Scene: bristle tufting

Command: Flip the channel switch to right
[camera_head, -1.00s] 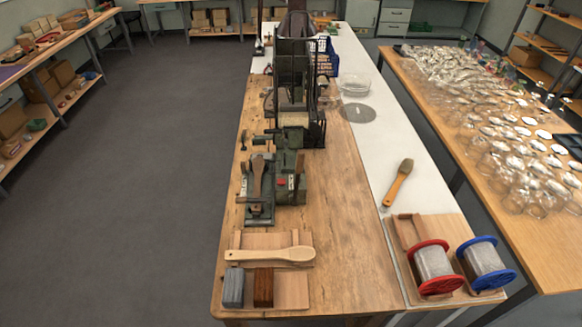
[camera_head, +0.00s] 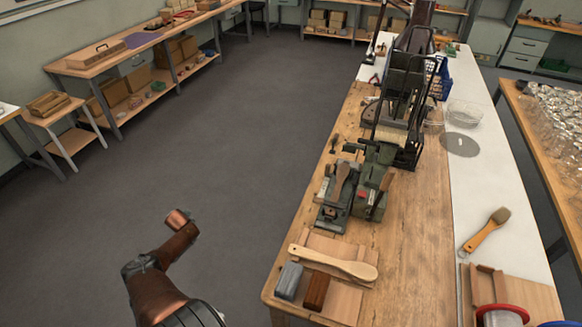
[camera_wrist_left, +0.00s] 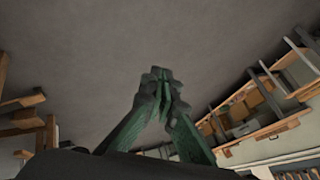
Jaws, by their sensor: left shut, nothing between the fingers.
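The green tufting machine (camera_head: 370,192) stands on the wooden workbench (camera_head: 415,240) in the head view, with a red spot on its housing. A grey plate fixture with a wooden lever (camera_head: 341,181) is at its left. I cannot make out which small part is the channel switch or which way it points. My left gripper (camera_wrist_left: 163,76) shows in the left wrist view with its green fingers together, empty, above grey floor and away from the workbench. My left arm comes in at the lower left of the head view, over the floor. My right gripper is not in view.
A wooden brush paddle (camera_head: 335,262), a grey block (camera_head: 289,280) and a brown block (camera_head: 316,290) lie at the bench's near end. A bristle brush (camera_head: 485,231) lies on the white strip. A tall black frame (camera_head: 400,110) stands behind the machine. The floor at left is clear.

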